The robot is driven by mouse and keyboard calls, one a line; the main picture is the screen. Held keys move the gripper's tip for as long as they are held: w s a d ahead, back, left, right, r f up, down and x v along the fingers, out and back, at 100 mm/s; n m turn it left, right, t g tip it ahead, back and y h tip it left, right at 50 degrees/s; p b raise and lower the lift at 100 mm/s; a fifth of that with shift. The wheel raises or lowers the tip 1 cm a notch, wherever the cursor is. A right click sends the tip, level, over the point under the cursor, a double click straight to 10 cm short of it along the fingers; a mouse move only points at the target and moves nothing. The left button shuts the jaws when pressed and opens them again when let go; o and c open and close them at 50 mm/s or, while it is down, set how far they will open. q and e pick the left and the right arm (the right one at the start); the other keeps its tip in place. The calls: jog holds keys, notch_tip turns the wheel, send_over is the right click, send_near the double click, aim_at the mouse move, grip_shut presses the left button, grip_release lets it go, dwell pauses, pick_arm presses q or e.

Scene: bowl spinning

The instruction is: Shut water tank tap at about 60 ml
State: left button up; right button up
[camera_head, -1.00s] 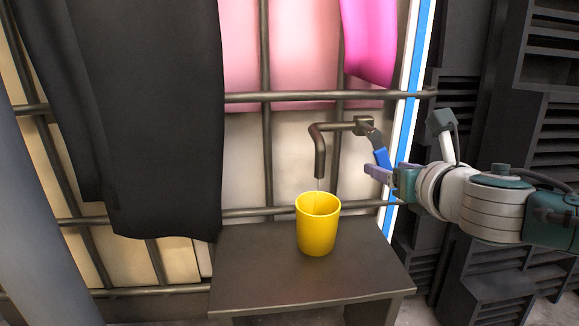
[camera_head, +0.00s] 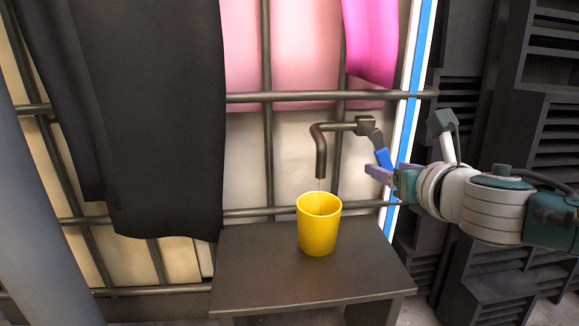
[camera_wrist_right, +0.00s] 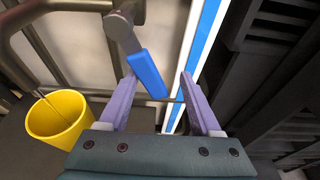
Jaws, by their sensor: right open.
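The tap's spout (camera_head: 320,150) points down over a yellow cup (camera_head: 319,224), and a thin stream of water runs from it into the cup. The tap's blue lever (camera_head: 384,158) hangs slanted down to the right from the valve. My right gripper (camera_head: 380,175) is open just below and beside the lever's end. In the right wrist view, the blue lever (camera_wrist_right: 148,74) lies near the left finger of my right gripper (camera_wrist_right: 158,95), its end reaching between the fingers; whether they touch I cannot tell. The cup (camera_wrist_right: 58,118) is at the left there. The water level is hidden. My left gripper is not visible.
The cup stands on a dark small table (camera_head: 260,280). A metal bar cage (camera_head: 268,150) encloses the pale tank behind the tap. A black cloth (camera_head: 150,120) hangs at the left and a pink cloth (camera_head: 370,45) above. Dark slatted panels (camera_head: 545,100) stand at the right.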

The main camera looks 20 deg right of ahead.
jog(key=a, duration=0.2)
jog(key=w+a, duration=0.1)
jog(key=a, duration=0.2)
jog(key=shift+w+p, duration=0.15)
jog(key=shift+p, duration=0.2)
dwell(0.3)
jog(key=shift+d, duration=0.5)
jog(key=p+v, duration=0.7)
jog(key=v, duration=0.1)
jog(key=shift+s+r, duration=0.35)
jog(key=shift+r, duration=0.1)
